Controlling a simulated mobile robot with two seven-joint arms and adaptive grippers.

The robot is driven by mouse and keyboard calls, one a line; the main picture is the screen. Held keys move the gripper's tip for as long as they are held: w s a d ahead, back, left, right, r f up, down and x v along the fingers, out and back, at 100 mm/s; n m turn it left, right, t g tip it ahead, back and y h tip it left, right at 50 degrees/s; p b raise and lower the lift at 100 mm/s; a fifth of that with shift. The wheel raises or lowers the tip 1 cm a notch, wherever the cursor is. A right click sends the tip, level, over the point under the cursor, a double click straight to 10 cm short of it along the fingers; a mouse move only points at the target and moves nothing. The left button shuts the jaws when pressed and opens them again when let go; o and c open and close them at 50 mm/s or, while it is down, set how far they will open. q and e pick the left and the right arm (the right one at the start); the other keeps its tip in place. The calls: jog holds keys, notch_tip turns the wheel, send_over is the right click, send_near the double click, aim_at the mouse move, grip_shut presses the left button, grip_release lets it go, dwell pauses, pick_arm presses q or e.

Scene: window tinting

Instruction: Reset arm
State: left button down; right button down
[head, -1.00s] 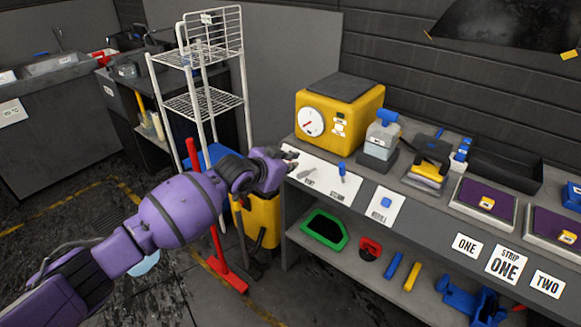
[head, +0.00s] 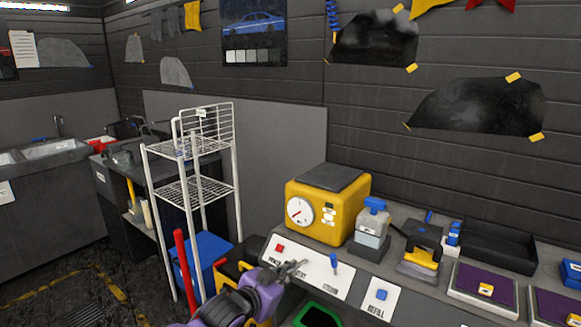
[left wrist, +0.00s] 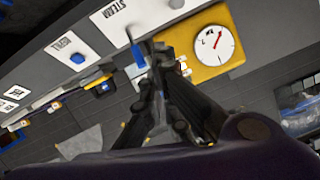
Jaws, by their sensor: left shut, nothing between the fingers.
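My left gripper (head: 290,270) is shut and empty in the head view, at the front of a white control panel (head: 313,281). In the left wrist view its dark fingers (left wrist: 158,62) come together close to a blue-handled lever (left wrist: 137,54); I cannot tell if they touch it. In the head view, a red button (head: 279,248) lies just beyond the gripper, and the blue-handled lever (head: 334,262) stands to its right. A yellow machine (head: 335,206) with a round gauge (head: 299,211) stands behind the panel. My right gripper is not in view.
A white wire rack (head: 188,190) stands left of the bench, with a red post (head: 187,267) and blue bin (head: 205,255) near it. A spray bottle (head: 373,225) and black tray (head: 498,245) stand on the bench to the right. The space above the bench is clear.

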pick_arm(q)
jog(key=s+a+f+n+g+y, duration=0.1)
jog(key=s+a+f, duration=0.5)
jog(key=s, duration=0.9)
jog(key=s+a+f+n+g+y, duration=0.1)
jog(key=s+a+f+n+y, duration=0.3)
jog(key=s+f, duration=0.9)
jog(key=s+a+f+n+g+y, duration=0.1)
jog(key=s+a+f+n, duration=0.3)
jog(key=s, duration=1.2)
jog(key=a+f+y, duration=0.1)
jog(key=a+f, duration=0.3)
jog(key=f, duration=0.1)
jog(key=shift+s+a+f+g, duration=0.15)
jog(key=shift+s+a+g, duration=0.15)
jog(key=shift+g, duration=0.1)
